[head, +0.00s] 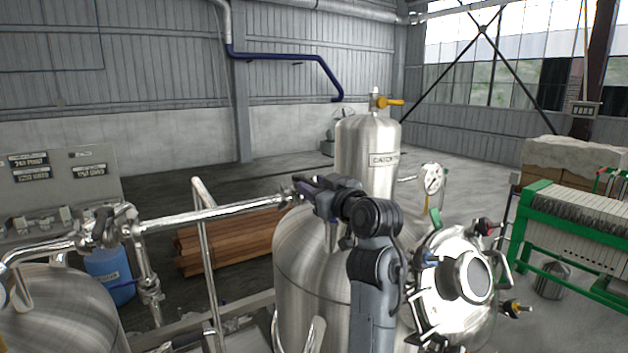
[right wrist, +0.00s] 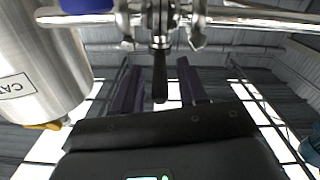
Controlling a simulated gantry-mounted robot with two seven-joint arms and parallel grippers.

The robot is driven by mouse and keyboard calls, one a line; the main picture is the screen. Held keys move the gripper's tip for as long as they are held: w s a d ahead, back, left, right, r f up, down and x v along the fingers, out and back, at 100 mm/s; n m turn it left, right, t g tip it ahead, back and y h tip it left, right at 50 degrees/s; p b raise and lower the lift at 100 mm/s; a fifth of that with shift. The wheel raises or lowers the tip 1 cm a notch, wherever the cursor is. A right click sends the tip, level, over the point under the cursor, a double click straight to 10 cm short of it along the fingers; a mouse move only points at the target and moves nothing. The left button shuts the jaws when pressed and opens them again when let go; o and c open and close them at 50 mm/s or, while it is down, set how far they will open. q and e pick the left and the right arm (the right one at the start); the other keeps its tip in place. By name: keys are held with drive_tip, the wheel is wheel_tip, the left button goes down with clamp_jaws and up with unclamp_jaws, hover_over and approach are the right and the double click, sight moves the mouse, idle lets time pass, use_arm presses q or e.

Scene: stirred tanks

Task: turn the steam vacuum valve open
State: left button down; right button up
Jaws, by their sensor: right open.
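My right gripper (head: 303,187) is at the end of the pipe above the large steel tank (head: 310,265). In the right wrist view its two dark fingers (right wrist: 159,66) are open, one on each side of a black valve lever (right wrist: 159,82). The lever hangs from a metal valve body (right wrist: 160,18) clamped in the steel pipe. A gap shows between the lever and each finger. No label reading steam vacuum is legible. In the head view my gripper and wrist hide most of this valve. My left gripper is not in view.
A steel catch tank (head: 367,155) with a yellow-handled valve (head: 388,102) stands just behind my wrist. A pressure gauge (head: 432,179) and a round hatch (head: 465,277) are to the right. The steel pipe (head: 215,215) runs left. A green filter press (head: 570,225) stands far right.

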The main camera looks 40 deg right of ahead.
drive_tip(key=shift+w, duration=0.35)
clamp_jaws()
